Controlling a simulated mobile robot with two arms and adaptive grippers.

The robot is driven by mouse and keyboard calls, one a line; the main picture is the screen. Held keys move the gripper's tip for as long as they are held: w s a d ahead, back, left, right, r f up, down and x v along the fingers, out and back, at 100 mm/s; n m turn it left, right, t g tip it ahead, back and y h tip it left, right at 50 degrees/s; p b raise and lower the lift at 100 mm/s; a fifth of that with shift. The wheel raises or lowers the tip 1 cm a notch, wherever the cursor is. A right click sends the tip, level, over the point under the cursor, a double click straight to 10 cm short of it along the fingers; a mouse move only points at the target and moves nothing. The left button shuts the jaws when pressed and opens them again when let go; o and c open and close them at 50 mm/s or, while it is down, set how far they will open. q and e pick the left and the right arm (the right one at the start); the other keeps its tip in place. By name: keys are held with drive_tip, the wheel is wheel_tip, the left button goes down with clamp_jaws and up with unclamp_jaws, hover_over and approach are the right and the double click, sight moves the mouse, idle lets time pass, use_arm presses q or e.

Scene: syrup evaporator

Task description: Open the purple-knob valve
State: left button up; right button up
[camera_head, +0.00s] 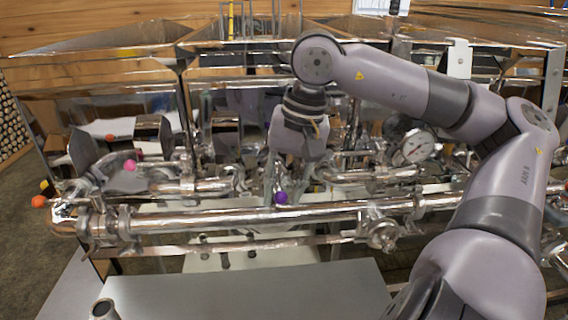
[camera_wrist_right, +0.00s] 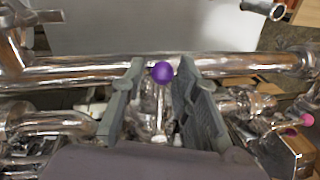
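The purple knob (camera_head: 281,198) sits at the front of the steel pipework, just above the long horizontal pipe (camera_head: 250,217). In the right wrist view the purple knob (camera_wrist_right: 162,72) lies between the two fingertips of my right gripper. My right gripper (camera_head: 287,172) points down at the knob from above and behind it. Its grey fingers (camera_wrist_right: 160,68) are spread, with a visible gap on either side of the knob. The valve's metal stem (camera_wrist_right: 155,105) runs back between the fingers. My left gripper is not in view.
A pink knob (camera_head: 130,165) and orange knobs (camera_head: 39,201) stand at the left of the pipework. A round gauge (camera_head: 417,146) is at the right. Pipes run close around my right gripper. A grey flat surface (camera_head: 245,292) lies in front.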

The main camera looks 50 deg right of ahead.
wheel_tip(320, 180, up, 12)
drive_tip(key=s+d, duration=0.1)
drive_tip(key=s, duration=0.1)
drive_tip(key=shift+d, duration=0.15)
drive_tip(key=shift+f, duration=0.2)
idle(0.6)
